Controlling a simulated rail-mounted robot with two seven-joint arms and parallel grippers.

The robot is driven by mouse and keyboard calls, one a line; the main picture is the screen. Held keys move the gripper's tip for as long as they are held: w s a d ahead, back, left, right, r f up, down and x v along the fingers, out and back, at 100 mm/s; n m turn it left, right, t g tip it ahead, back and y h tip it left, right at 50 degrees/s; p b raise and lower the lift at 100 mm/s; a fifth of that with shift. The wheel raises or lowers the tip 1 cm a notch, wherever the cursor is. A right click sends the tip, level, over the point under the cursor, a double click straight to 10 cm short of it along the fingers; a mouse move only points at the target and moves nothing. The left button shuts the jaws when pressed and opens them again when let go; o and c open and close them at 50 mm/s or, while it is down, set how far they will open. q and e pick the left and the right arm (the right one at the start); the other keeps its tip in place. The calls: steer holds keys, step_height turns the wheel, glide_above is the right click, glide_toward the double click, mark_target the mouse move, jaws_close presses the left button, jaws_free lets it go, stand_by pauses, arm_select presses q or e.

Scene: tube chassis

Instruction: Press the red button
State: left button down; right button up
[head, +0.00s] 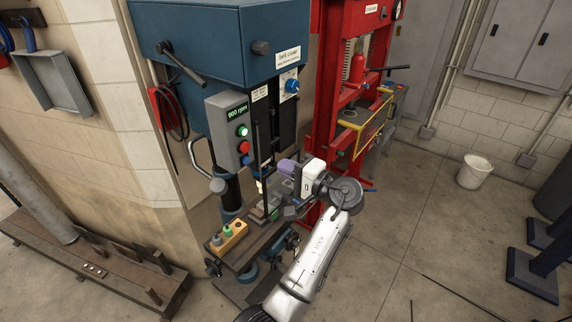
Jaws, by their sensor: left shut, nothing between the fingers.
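The red button (244,147) sits on the grey control box (227,130) at the front of a blue drill press (225,45). It lies between a lit green button (242,131) above and a blue button (247,160) below. My left gripper (264,186) is to the right of and lower than the box, pointing left; it is shut and empty. It appears apart from the red button. The fingertips are small and partly lost against the dark press parts. My right gripper is not in view.
The box display (236,112) reads 900 rpm. A wooden block with small bits (228,238) stands on the press table. A red press (345,100) stands close on the right. Open floor (430,240) lies to the right.

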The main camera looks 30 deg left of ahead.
mark_target(247, 148)
arm_select(q)
steer(key=a+p, duration=0.1)
steer(key=a, duration=0.2)
steer(key=a+p, duration=0.1)
steer(key=a, duration=0.3)
steer(key=w+a+p, duration=0.1)
steer(key=a, duration=0.2)
steer(key=shift+a, duration=0.5)
